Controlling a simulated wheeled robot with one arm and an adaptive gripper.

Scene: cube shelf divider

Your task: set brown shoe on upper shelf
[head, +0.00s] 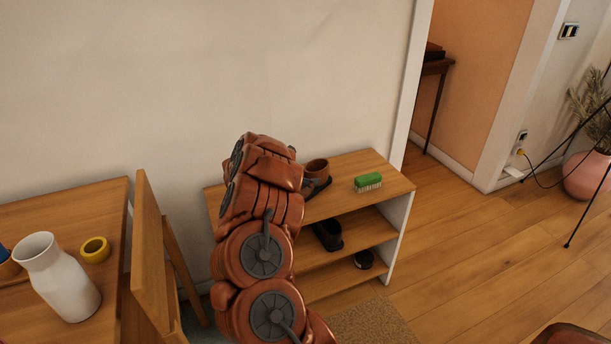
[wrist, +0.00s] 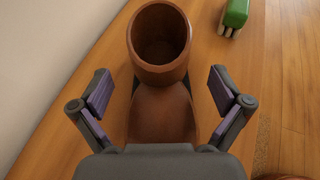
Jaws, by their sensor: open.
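The brown shoe (head: 317,170) stands upright on the top board of the wooden shelf unit (head: 345,198), partly hidden by my arm in the head view. In the wrist view the brown shoe (wrist: 160,45) shows its round opening, with its toe towards my gripper (wrist: 160,92). My gripper is open, with one purple-padded finger on each side of the shoe and gaps between pads and shoe. The fingers do not show in the head view.
A green brush (head: 368,182) lies on the same top board, right of the shoe; the wrist view also shows it. Dark shoes (head: 328,234) stand on the lower boards. A table with a white vase (head: 60,280) and yellow tape roll (head: 95,249) is at left, a chair beside it.

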